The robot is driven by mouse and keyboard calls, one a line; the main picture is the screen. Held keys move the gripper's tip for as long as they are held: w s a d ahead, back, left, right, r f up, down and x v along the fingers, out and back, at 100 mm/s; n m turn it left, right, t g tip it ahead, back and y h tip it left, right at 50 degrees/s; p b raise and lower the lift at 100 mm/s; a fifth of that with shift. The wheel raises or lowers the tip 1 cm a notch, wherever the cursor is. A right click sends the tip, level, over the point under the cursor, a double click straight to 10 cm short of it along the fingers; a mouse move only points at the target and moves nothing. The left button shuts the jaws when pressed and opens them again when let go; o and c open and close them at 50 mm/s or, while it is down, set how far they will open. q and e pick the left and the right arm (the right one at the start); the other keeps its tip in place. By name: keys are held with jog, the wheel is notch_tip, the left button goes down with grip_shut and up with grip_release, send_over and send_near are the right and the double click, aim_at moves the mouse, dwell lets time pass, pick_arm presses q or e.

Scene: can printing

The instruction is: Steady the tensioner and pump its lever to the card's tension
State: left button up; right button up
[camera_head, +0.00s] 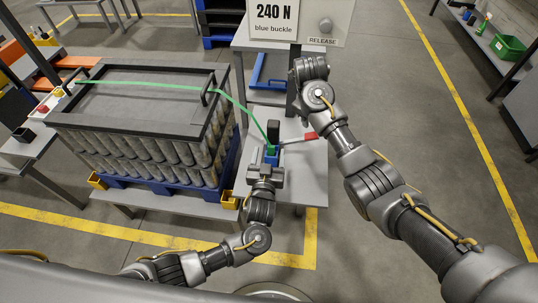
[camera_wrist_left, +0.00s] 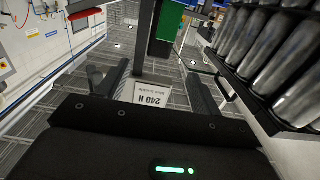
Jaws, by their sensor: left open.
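The card (camera_head: 275,20) reads 240 N, blue buckle. My right arm is raised; its fingers do not show.
Strapped cans (camera_head: 150,150) stand on a blue pallet left of the tensioner. A panel with a RELEASE button (camera_head: 326,25) stands behind. The floor to the right is clear.

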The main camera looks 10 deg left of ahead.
aim_at(273, 132)
pick_arm(q)
jog(key=w, duration=1.1)
jog(key=shift+d, duration=0.15)
jog(key=shift+s, duration=0.1)
grip_shut()
dwell(1.4)
